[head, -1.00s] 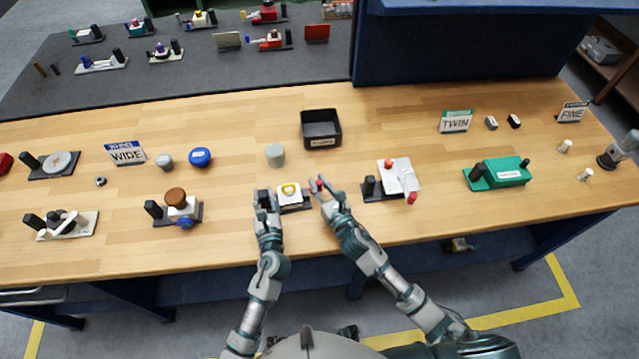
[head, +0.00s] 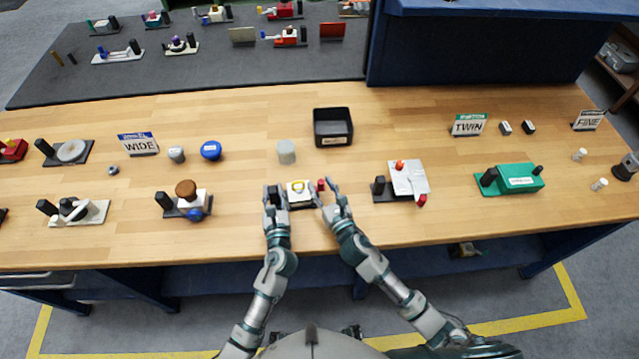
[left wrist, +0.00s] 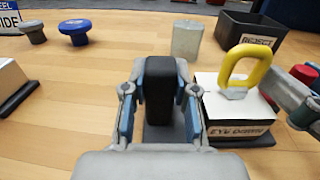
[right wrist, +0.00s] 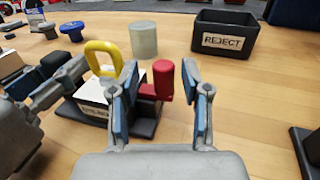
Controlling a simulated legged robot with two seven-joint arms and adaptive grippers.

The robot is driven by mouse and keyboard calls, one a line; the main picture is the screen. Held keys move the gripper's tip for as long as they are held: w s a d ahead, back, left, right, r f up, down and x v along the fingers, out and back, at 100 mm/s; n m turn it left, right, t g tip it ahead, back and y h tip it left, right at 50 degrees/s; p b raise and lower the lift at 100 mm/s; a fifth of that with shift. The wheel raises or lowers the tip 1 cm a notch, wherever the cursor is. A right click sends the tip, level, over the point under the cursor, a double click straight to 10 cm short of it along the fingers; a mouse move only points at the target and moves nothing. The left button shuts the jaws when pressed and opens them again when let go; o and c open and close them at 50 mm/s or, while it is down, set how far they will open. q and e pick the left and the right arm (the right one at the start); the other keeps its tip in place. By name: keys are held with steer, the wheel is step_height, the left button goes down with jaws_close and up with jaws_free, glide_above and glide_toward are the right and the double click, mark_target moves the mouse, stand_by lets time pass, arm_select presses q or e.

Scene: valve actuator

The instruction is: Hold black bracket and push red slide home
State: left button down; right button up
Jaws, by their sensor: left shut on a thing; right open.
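The black bracket (left wrist: 160,88) stands upright on the left end of a dark base plate, and my left gripper (left wrist: 160,95) is shut around it. Beside it on the same plate is a white block (head: 299,189) with a yellow ring on top and an "EYE DOWN" label in the left wrist view. The red slide (right wrist: 163,80) sticks out of the block's right side, with a red upright knob at its end. My right gripper (right wrist: 160,100) is open, its fingers on either side of the red knob; I cannot tell whether they touch it.
A black reject bin (head: 333,127) and a grey cylinder (head: 286,151) stand behind the block. A brown-knobbed fixture (head: 187,200) stands to the left. The bench between them is clear.

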arm_select(q)
steer(key=shift+f, duration=0.35)
arm_select(e)
steer(key=v, duration=1)
steer(key=shift+s+d, duration=0.1)
steer(key=shift+s, duration=0.25)
arm_select(q)
steer(key=c, duration=0.9)
jaws_free()
steer(key=shift+o, duration=0.4)
steer(key=shift+r, duration=0.15)
steer(key=shift+r, duration=0.1)
